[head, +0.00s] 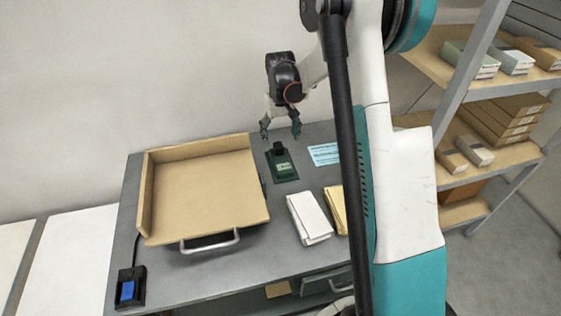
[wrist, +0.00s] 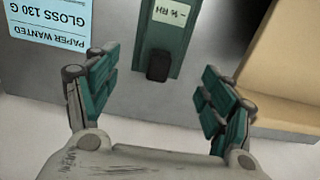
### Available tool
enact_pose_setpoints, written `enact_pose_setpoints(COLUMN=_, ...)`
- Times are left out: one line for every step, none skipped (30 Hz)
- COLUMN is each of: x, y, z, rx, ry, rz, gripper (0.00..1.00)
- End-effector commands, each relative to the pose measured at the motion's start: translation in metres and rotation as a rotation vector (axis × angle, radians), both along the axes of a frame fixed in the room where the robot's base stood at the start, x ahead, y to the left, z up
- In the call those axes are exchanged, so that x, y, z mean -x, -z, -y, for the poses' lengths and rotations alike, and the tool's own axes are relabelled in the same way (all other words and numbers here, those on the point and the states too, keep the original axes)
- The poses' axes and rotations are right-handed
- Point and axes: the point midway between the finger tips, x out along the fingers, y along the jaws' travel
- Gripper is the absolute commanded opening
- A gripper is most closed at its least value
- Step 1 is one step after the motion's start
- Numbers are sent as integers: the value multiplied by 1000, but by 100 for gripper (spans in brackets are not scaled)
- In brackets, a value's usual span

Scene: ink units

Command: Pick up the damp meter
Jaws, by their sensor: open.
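The damp meter (head: 282,166) is a dark green device with a pale label and a black block at its far end. It lies on the grey table (head: 175,278), right of the wooden tray. In the wrist view the meter (wrist: 178,38) shows upside-down "% RH" lettering, and its black block points toward my gripper. My gripper (head: 281,130) is open and empty, above and just behind the meter's far end. In the wrist view its two green-padded fingers (wrist: 160,78) are spread either side of the black block, with no contact visible.
A wooden tray (head: 205,190) with raised sides stands close left of the meter. A blue "paper wanted" card (head: 324,154) lies to the right. White (head: 309,218) and yellow (head: 337,210) packets lie in front. A wall is close behind; shelves (head: 465,110) stand right.

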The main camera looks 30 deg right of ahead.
Motion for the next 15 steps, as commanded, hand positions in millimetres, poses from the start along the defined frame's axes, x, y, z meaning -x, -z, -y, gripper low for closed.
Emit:
enact_pose_setpoints(x=0, y=12, z=0, rx=0, ry=0, rz=0, gripper=75)
enact_pose_setpoints(x=0, y=17, z=0, rx=0, ry=0, rz=0, gripper=75)
enact_pose_setpoints(x=0, y=23, z=0, rx=0, ry=0, rz=0, gripper=75)
enact_pose_setpoints(x=0, y=26, z=0, rx=0, ry=0, rz=0, gripper=75)
enact_pose_setpoints(x=0, y=29, z=0, rx=0, ry=0, rz=0, gripper=75)
enact_pose_setpoints(x=0, y=32, z=0, rx=0, ry=0, rz=0, gripper=75)
enact_pose_setpoints(x=0, y=34, z=0, rx=0, ry=0, rz=1, gripper=75)
enact_pose_setpoints(x=0, y=35, z=0, rx=0, ry=0, rz=1, gripper=75)
enact_pose_setpoints(x=0, y=36, z=0, rx=0, ry=0, rz=1, gripper=75)
enact_pose_setpoints(x=0, y=37, z=0, rx=0, ry=0, rz=1, gripper=75)
enact_pose_setpoints(x=0, y=38, z=0, rx=0, ry=0, rz=1, gripper=75)
enact_pose_setpoints(x=0, y=41, z=-1, rx=0, ry=0, rz=1, gripper=75)
enact_pose_setpoints(x=-1, y=43, z=-1, rx=0, ry=0, rz=1, gripper=75)
enact_pose_setpoints(x=-1, y=46, z=-1, rx=0, ry=0, rz=1, gripper=75)
enact_pose_setpoints(x=-2, y=51, z=-1, rx=0, ry=0, rz=1, gripper=75)
